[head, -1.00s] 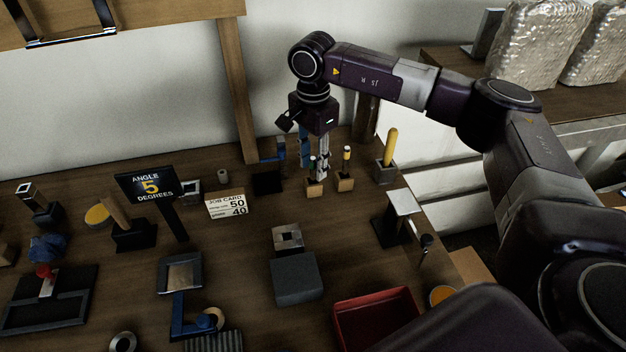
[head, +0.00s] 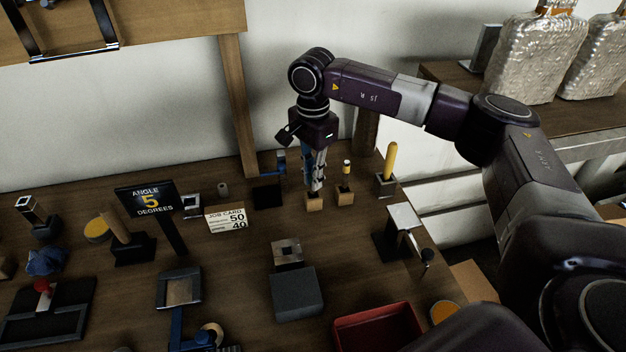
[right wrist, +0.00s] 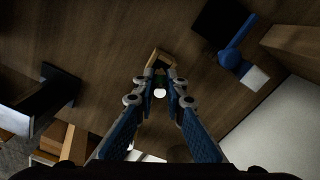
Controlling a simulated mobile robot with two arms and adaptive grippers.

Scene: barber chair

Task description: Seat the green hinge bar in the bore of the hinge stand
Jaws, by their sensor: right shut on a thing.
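My right gripper (head: 314,188) points down at a small wooden block (head: 314,203) near the back of the bench. Its fingers (right wrist: 160,82) are shut on a slim upright piece standing at the block (right wrist: 158,59). A pale end of this piece (right wrist: 160,93) shows between the fingers; the rest is mostly hidden and its green colour is hard to make out. I take it for the green hinge bar. I cannot tell for sure which fixture is the hinge stand; a blue bracket on a black base (head: 268,194) stands just left of the gripper. My left gripper is out of view.
Bench between is clear.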

